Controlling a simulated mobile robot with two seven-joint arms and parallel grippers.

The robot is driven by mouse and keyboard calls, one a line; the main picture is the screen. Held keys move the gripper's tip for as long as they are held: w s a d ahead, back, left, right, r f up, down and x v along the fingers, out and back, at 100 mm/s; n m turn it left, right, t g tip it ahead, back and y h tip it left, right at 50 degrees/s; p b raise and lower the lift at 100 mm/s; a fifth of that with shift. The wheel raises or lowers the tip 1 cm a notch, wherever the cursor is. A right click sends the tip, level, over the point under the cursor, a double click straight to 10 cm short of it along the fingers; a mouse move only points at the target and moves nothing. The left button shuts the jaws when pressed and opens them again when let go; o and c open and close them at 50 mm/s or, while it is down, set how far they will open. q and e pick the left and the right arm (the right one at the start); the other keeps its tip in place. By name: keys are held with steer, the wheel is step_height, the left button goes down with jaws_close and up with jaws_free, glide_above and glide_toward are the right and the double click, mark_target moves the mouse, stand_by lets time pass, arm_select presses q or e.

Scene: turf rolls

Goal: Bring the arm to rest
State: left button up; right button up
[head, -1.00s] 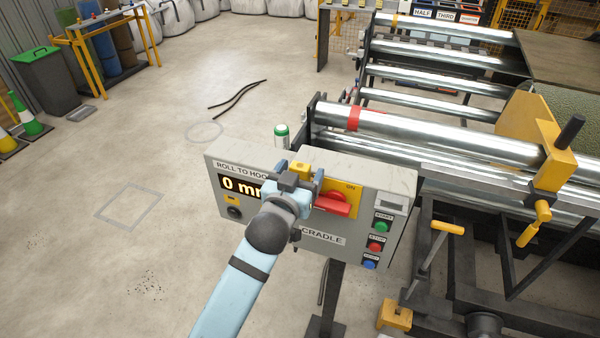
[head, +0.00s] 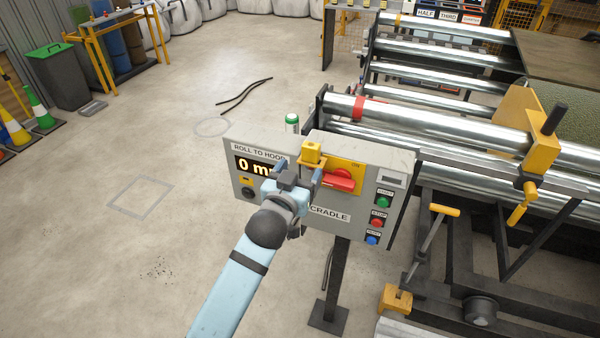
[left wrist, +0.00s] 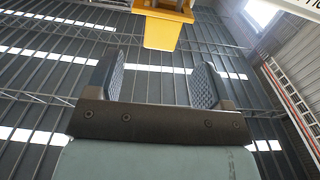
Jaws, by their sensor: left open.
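My left gripper (head: 301,174) is open in front of the grey control box (head: 404,172), close to its yellow switch plate with a red handle (head: 338,180). A yellow block (head: 311,152) shows at the top of that plate, just beyond the fingers. In the left wrist view, the two dark ridged fingers (left wrist: 157,82) stand apart with nothing between them. A yellow part (left wrist: 165,25) shows beyond their tips there. I cannot tell whether the gripper touches anything. My arm covers part of the "0 mm" display (head: 247,166). My right gripper is not in view.
A roller frame (head: 455,120) with shiny rollers fills the right side. The box stands on a dark post (head: 336,270). A yellow-handled lever (head: 430,235) is right of it. Concrete floor (head: 90,250) on the left is largely clear, with cones (head: 38,108) at the far left.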

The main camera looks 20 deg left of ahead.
arm_select(q)
steer(key=shift+w+f, duration=0.1)
stand_by(0.3)
steer(key=s+a+f+m+g+h+p, duration=0.2)
steer(key=s+f+g+p, duration=0.2)
steer(key=s+f, duration=1.8)
steer(key=s+g, duration=0.3)
steer(key=s, duration=0.1)
steer(key=shift+s+f, duration=0.25)
steer(key=shift+f, duration=0.05)
stand_by(0.5)
